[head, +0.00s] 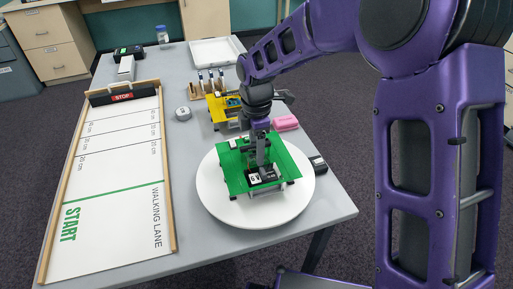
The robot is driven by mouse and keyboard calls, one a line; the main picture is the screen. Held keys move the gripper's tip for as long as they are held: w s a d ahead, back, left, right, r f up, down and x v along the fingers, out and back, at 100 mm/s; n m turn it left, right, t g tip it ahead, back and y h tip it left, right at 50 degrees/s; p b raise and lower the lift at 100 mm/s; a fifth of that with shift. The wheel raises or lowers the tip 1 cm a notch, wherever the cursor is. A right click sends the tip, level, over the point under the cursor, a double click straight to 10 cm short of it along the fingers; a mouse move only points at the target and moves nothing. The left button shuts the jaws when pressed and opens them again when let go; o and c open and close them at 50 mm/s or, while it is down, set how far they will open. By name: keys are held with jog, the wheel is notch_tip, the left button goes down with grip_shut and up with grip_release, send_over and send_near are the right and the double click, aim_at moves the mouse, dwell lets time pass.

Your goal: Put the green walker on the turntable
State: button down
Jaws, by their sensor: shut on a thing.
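The green walker (231,177) has a flat green top plate with dark and white parts on it and short legs below. It is over the white round turntable (224,213), near its middle, and appears upright. Its feet look to be at or very close to the turntable's surface, but I cannot tell if they touch. My gripper (263,166) reaches down from above and is shut on the walker at the middle of its top. The fingertips are partly hidden by the walker's parts.
A yellow walker (217,107) stands just behind the turntable, with a pink block (285,123) to its right. A dark device (318,164) lies by the turntable's right edge. The walking lane (112,190) fills the table's left. A white tray (213,52) is at the back.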

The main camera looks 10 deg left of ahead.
jog(key=shift+c, duration=0.8)
grip_release()
notch_tip(320, 180, up, 12)
jog(key=p, duration=0.2)
jog(key=shift+p, duration=0.3)
jog(key=shift+r, duration=0.15)
